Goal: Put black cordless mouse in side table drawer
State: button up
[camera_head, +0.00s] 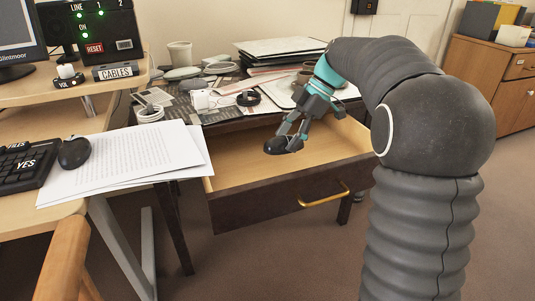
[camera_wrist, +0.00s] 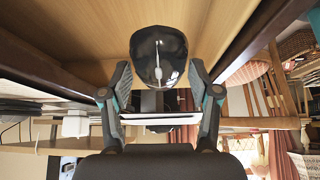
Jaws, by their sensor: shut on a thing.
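The glossy black mouse (camera_head: 280,146) is held between the two fingers of my gripper (camera_head: 291,137), over the inside of the open drawer (camera_head: 240,176). In the wrist view the mouse (camera_wrist: 158,50) sits at the fingertips of my gripper (camera_wrist: 160,72), with no cord seen. The drawer's light wooden floor (camera_wrist: 85,25) fills the top of that view. I cannot tell whether the mouse touches the floor. The drawer is pulled out of the dark side table (camera_head: 225,122) and looks empty; its front has a brass handle (camera_head: 324,196).
The side table's top is crowded with papers, a white cup (camera_head: 180,54) and small items. Open floor lies in front of the drawer.

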jog(key=b, duration=0.1)
send_over(238, 183)
jog(key=d, duration=0.2)
jog(key=f, duration=0.6)
jog(key=shift+w+f, duration=0.25)
jog(key=shift+w, duration=0.05)
jog(key=shift+f+b, duration=0.45)
jog(key=shift+f, duration=1.6)
jog(key=shift+f, duration=0.1)
jog(key=o, duration=1.2)
